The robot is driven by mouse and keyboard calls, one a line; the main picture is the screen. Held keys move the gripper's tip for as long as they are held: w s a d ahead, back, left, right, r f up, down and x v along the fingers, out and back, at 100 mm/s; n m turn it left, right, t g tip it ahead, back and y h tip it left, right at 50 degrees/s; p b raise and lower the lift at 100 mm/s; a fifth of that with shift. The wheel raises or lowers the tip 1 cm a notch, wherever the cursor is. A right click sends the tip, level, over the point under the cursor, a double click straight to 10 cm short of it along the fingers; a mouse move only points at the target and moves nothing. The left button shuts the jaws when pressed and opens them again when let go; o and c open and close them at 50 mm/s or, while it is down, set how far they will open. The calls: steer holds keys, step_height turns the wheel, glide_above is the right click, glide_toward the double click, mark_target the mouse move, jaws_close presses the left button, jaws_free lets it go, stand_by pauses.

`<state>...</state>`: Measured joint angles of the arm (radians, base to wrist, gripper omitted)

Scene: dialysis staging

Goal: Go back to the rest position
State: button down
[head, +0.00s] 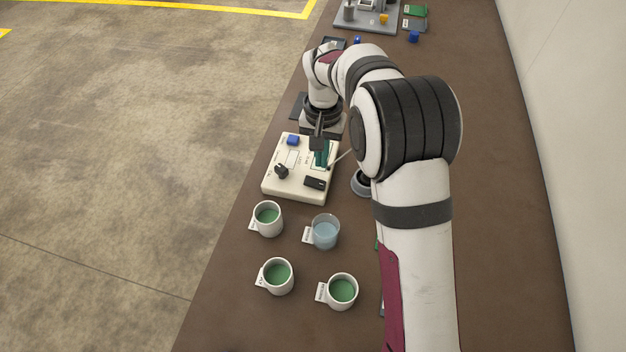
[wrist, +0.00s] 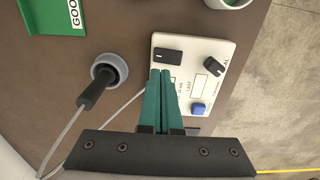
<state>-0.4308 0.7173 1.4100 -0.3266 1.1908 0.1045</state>
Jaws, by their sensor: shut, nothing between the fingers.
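My gripper (head: 322,158) is over the cream control box (head: 272,186). In the wrist view, the two green fingers of my gripper (wrist: 161,74) are together with nothing between them. They hide part of the face of the box (wrist: 225,47). The box carries a black rocker switch (wrist: 168,55), a black knob (wrist: 214,66) and a blue button (wrist: 197,109). I cannot tell whether the fingertips touch the box.
A probe with a black handle (wrist: 95,92) stands in a round grey holder (wrist: 117,64), its cable running beside the box. White cups with green liquid (head: 268,217) and a clear beaker (head: 325,232) stand nearer. A grey fixture (head: 366,22) is at the far end.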

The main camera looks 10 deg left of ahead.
steer(key=s+d+r+m, duration=0.2)
steer(key=s+d+r, duration=0.8)
steer(key=s+d+m+y, duration=0.1)
steer(key=s+d, duration=0.2)
steer(key=s, duration=0.7)
steer(key=s+d+m, duration=0.2)
steer(key=s+d, duration=0.1)
steer(key=s, duration=0.7)
steer(key=shift+d+m+y, duration=0.2)
steer(key=shift+m+y, duration=0.1)
steer(key=shift+y, duration=0.1)
